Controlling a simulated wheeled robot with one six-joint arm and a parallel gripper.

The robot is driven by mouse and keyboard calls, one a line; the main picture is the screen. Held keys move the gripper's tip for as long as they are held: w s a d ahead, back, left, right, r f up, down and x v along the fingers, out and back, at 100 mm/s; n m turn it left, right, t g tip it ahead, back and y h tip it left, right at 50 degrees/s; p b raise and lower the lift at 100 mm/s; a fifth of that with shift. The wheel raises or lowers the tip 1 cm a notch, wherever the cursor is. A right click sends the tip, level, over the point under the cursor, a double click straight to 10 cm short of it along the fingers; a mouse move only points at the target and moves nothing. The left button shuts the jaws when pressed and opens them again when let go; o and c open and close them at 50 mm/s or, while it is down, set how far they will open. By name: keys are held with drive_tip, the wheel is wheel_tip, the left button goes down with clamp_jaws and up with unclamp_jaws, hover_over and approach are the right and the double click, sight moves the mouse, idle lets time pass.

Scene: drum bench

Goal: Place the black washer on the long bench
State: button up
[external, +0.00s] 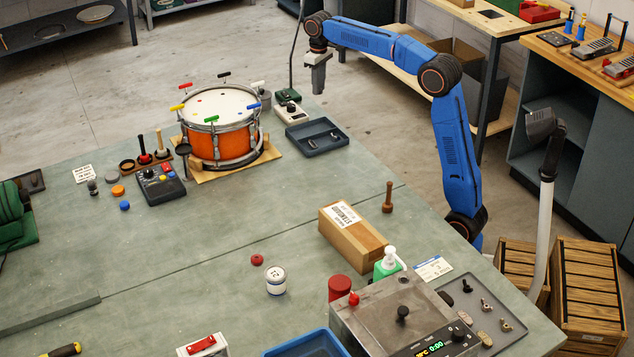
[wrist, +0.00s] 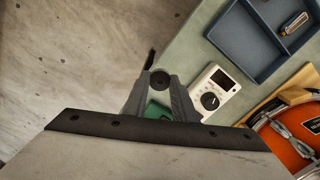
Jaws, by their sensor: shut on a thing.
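The black washer (wrist: 160,77) is a small dark disc with a hole, pinched between the fingertips of my gripper (wrist: 160,88) in the wrist view. In the external view my gripper (external: 318,88) points down beyond the far edge of the big green-topped bench, above and behind the blue-grey tray. The washer cannot be made out there. The big green-topped bench (external: 220,245) fills the foreground; its edge (wrist: 187,45) shows in the wrist view with bare floor to its left. I cannot tell from the pictures which bench is called the long one.
An orange drum (external: 220,135) stands on a wooden base. Beside it are a white meter (external: 288,111) and a blue-grey divided tray (external: 317,138). The bench middle is clear. Wooden-topped benches (external: 590,65) stand at the back right.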

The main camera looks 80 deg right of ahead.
drive_tip(key=w+a, duration=0.1)
drive_tip(key=a, duration=0.4)
drive_tip(key=w+a+r+n, duration=0.1)
drive_tip(key=w+a, duration=0.1)
drive_tip(key=a, duration=0.3)
drive_tip(key=w+a+r+n, duration=0.1)
drive_tip(key=a, duration=0.4)
drive_tip(key=shift+w, duration=0.2)
drive_tip(key=s+a+r+n, duration=0.2)
drive_tip(key=s+a+n, duration=0.1)
drive_tip(key=a, duration=1.3)
drive_tip(key=s+a+r+n, duration=0.2)
drive_tip(key=s+a, duration=0.1)
drive_tip(key=a, duration=1.2)
drive_tip(key=s+a+r+n, duration=0.1)
drive_tip(key=s+a+n, duration=0.2)
drive_tip(key=a, duration=1.3)
drive_tip(key=s+a+r+n, duration=0.2)
drive_tip(key=s+a+n, duration=0.1)
drive_tip(key=s+a, duration=1.1)
drive_tip(key=s+a+r+n, duration=0.2)
drive_tip(key=s+a+n, duration=0.1)
drive_tip(key=s+a, duration=1.1)
drive_tip(key=f, duration=0.5)
drive_tip(key=s+d+f, duration=0.1)
drive_tip(key=f, duration=0.5)
drive_tip(key=d+f, duration=0.1)
drive_tip(key=f, duration=0.5)
drive_tip(key=shift+s+f, duration=0.25)
drive_tip(key=shift+s, duration=0.1)
